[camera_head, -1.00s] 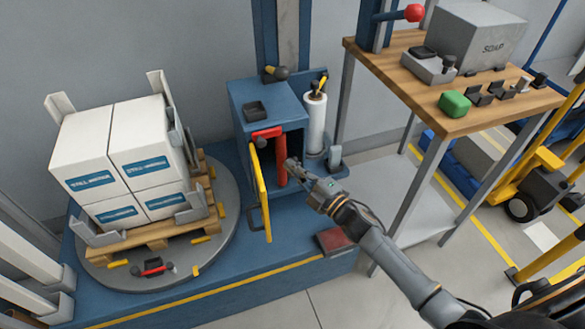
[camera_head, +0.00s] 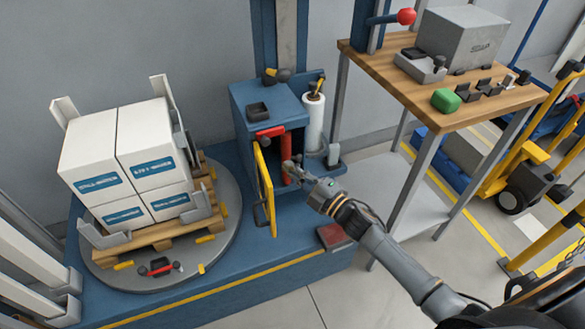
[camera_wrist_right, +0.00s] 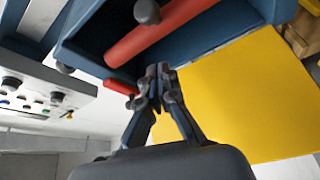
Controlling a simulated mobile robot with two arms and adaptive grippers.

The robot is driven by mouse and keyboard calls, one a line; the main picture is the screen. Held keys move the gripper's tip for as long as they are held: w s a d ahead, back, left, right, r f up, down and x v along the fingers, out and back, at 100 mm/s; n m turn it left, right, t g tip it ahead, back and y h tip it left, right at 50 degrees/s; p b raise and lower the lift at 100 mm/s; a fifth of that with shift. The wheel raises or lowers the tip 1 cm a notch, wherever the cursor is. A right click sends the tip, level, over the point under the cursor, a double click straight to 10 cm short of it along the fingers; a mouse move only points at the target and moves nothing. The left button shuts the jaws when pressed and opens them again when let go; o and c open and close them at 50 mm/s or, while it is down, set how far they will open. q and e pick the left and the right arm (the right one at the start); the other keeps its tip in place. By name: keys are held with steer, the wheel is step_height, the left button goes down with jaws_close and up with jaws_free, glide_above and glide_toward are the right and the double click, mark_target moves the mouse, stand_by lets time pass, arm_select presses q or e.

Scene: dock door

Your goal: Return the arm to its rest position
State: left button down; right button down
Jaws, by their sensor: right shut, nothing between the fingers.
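My right gripper (camera_head: 291,167) is at the open front of the blue cabinet (camera_head: 262,97), close to the red cylinder (camera_head: 286,150) inside it. Its fingers are shut and empty. In the right wrist view the closed fingertips (camera_wrist_right: 158,80) are just below the cabinet's edge, with the red cylinder (camera_wrist_right: 155,30) beyond them. The cabinet's yellow door (camera_head: 265,189) stands open to the left of the gripper; it fills the right part of the wrist view (camera_wrist_right: 235,95). My right arm reaches in from the lower right. My left gripper is not seen.
A turntable (camera_head: 100,275) with a pallet of white boxes (camera_head: 130,160) stands at left. A white film roll (camera_head: 314,122) is beside the cabinet. Open floor lies in front.

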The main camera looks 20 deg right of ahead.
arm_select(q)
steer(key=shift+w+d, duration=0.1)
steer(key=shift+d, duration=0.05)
arm_select(e)
steer(key=d+v, duration=0.1)
steer(key=v, duration=0.7)
steer(key=shift+d+f, duration=0.2)
steer(key=shift+d, duration=0.15)
